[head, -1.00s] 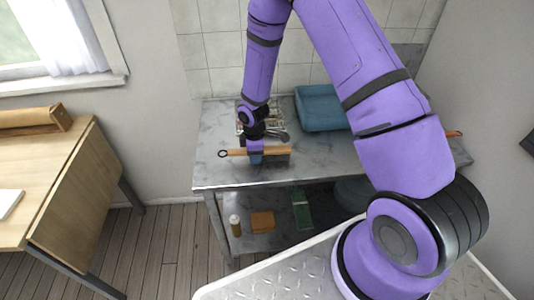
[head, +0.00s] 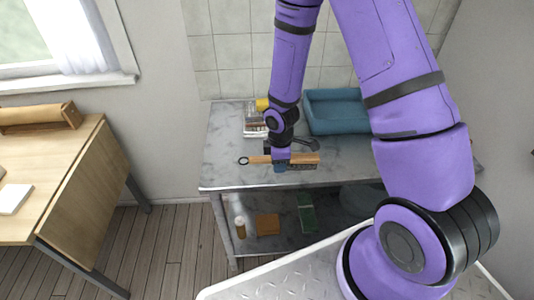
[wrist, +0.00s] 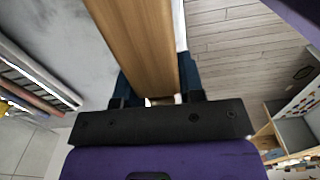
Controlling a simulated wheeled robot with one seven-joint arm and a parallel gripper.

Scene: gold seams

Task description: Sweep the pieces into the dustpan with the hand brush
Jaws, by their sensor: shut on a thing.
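My gripper (head: 281,167) is shut on the hand brush (head: 307,159), a wooden one with a dark bristle strip and a ring at its left end. The brush lies crosswise over the front part of the grey worktop (head: 230,177); I cannot tell if its bristles touch the top. In the wrist view the wooden brush (wrist: 142,45) runs between my two blue fingers (wrist: 158,88). A dark object (head: 304,144) shows just behind the brush; I cannot tell if it is the dustpan. I cannot make out any pieces.
A teal tray (head: 338,112) stands at the back of the worktop. A striped stack (head: 255,122) and a yellow item (head: 262,104) lie behind my wrist. The lower shelf holds a brown box (head: 268,224) and a green item (head: 307,213). A wooden desk (head: 80,190) stands left.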

